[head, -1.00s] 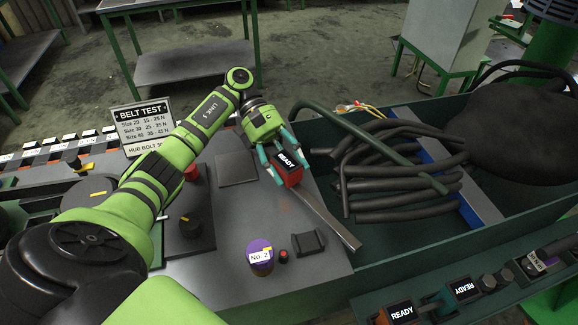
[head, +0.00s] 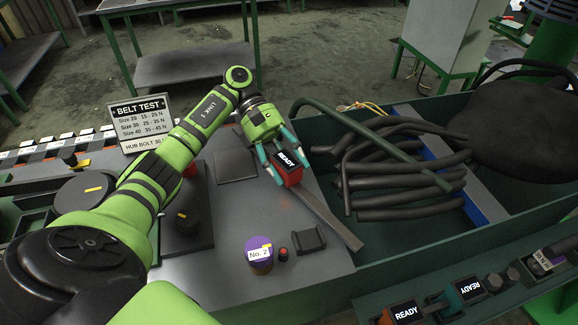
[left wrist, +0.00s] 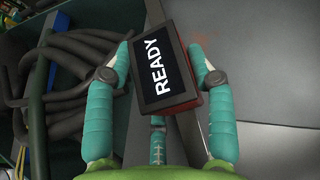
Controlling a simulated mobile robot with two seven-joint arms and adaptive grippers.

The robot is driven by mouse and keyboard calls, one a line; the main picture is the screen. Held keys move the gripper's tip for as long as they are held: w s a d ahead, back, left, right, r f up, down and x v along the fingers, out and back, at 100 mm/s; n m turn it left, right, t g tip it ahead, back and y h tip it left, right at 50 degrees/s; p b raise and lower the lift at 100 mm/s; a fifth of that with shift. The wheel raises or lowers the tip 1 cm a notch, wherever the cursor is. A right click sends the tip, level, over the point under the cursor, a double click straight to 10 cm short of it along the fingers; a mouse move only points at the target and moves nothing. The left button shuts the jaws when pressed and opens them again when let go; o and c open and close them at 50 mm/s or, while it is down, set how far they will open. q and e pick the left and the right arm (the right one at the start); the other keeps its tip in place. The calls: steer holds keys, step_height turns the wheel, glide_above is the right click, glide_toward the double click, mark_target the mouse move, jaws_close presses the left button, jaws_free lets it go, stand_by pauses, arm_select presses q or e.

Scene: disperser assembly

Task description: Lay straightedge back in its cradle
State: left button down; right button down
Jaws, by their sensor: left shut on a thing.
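The straightedge (head: 328,217) looks like the long flat grey metal bar slanting across the front right of the grey worktop, its near end past the worktop's right edge. A dark bracket (head: 309,240) beside the bar may be the cradle; I cannot be sure. My right gripper is not in view.
A purple-topped No. 2 cylinder (head: 260,258) and a small red-topped knob (head: 283,254) stand left of the bracket. A green bin of black hoses (head: 400,170) lies to the right. A Belt Test sign (head: 139,122) stands at the back left. A flat dark plate (head: 236,166) lies left of my gripper.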

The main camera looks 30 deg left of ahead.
mark_target(282, 151)
arm_select(q)
steer(key=shift+c, duration=2.1)
jaws_free()
steer(key=shift+d+f, duration=0.1)
steer(key=shift+f, duration=0.05)
steer(key=shift+r+p, duration=0.25)
steer(key=shift+p, duration=0.1)
steer(key=shift+r+p, duration=0.75)
steer(key=shift+p, duration=0.4)
steer(key=shift+w+a+f+b, duration=0.15)
steer(key=shift+w+a+b, duration=0.05)
steer(key=shift+a+b, duration=0.45)
steer(key=b+v, duration=0.1)
steer(key=v, duration=0.3)
steer(key=shift+w, duration=0.1)
steer(key=shift+v, duration=1.15)
steer(key=shift+d, duration=0.1)
